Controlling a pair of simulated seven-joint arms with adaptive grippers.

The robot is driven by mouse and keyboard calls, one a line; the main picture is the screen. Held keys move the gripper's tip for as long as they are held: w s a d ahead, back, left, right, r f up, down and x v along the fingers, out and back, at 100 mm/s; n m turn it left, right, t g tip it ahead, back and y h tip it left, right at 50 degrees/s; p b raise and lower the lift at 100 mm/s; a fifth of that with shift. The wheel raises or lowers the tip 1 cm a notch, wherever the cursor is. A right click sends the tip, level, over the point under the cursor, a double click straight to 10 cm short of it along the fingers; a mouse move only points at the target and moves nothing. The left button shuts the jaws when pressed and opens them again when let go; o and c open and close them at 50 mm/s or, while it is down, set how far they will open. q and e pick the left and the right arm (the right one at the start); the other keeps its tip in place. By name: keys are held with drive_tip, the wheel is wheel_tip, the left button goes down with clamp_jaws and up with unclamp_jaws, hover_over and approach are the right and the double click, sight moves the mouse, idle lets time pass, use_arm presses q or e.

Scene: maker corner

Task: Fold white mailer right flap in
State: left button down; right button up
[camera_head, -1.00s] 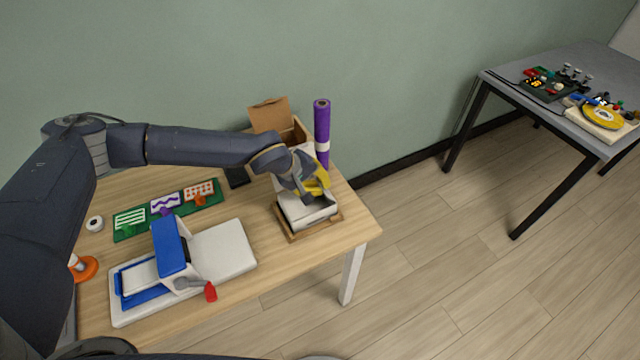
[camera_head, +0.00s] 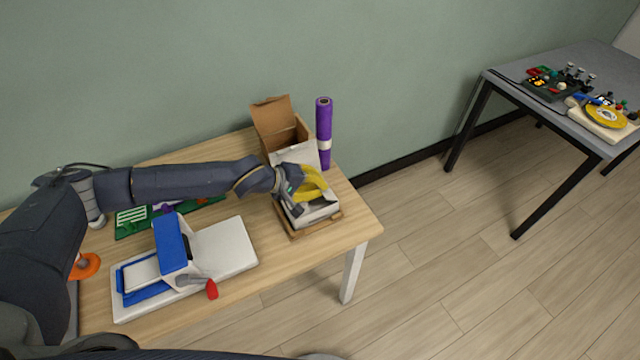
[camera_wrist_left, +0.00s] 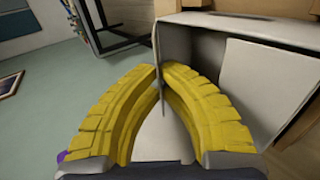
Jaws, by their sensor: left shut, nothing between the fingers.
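The white mailer (camera_head: 319,214) sits open in a shallow wooden tray (camera_head: 299,234) at the right end of the table. Its white lid (camera_head: 297,155) stands raised at the back. My left gripper (camera_head: 318,186), with yellow fingers, is over the mailer and hides part of its inside and flaps. In the left wrist view the fingertips (camera_wrist_left: 158,78) meet, empty, right beside the thin edge of a white mailer panel (camera_wrist_left: 172,52). I cannot tell whether they touch it. Another white panel (camera_wrist_left: 262,82) slants inside the mailer. My right gripper is not in view.
A brown open box (camera_head: 277,124) and a purple roll (camera_head: 324,125) stand close behind the mailer. A blue and white press (camera_head: 172,246) with a red-ended handle lies to the left. Free floor lies beyond the table's right edge.

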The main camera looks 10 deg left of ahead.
use_arm(q)
drive_tip(key=shift+a+f+h, duration=0.1)
drive_tip(key=shift+a+h, duration=0.05)
drive_tip(key=shift+h, duration=0.15)
drive_tip(key=c, duration=1.7)
unclamp_jaws()
